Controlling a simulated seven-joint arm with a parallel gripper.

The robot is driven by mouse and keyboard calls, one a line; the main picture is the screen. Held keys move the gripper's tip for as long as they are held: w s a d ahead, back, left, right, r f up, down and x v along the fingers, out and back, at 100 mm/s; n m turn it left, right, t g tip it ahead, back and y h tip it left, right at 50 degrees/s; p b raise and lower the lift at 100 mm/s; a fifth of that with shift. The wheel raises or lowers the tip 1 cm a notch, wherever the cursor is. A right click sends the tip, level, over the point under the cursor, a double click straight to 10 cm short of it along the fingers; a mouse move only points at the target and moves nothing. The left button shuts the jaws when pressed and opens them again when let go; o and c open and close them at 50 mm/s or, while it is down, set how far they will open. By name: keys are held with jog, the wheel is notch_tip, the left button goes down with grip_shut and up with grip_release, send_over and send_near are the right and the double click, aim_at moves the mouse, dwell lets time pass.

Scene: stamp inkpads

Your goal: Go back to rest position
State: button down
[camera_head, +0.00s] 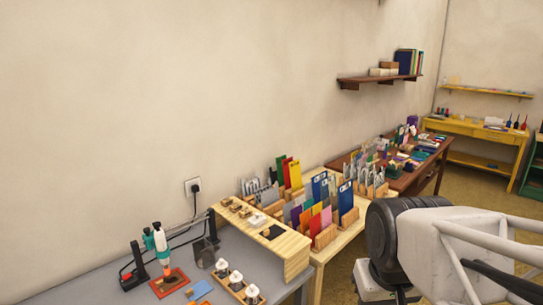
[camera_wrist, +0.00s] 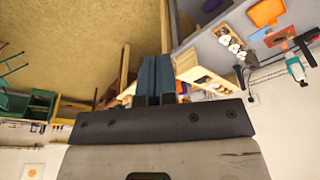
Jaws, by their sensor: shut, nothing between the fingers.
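My gripper (camera_wrist: 156,62) shows in the wrist view with its two dark blue fingers side by side and touching. It is shut and empty, held in the air with the yellow-brown floor and furniture behind it. In the head view my arm is at the lower right, in front of the light wooden table; the fingers cannot be made out there.
A grey table (camera_head: 120,291) at lower left bears a green-and-white tool (camera_head: 156,243), a red-edged pad (camera_head: 169,282) and a wooden tray of white-topped stamps (camera_head: 237,283). A wooden riser (camera_head: 297,260) and card racks stand beside them. Floor (camera_wrist: 70,45) lies open to one side.

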jog(key=shift+s+d+f+m, duration=0.25)
jog(key=shift+s+f, duration=0.1)
jog(key=shift+s, duration=0.35)
jog(key=shift+s+d+f+m, duration=0.2)
jog(key=shift+s+f, duration=0.1)
jog(key=shift+s, duration=0.35)
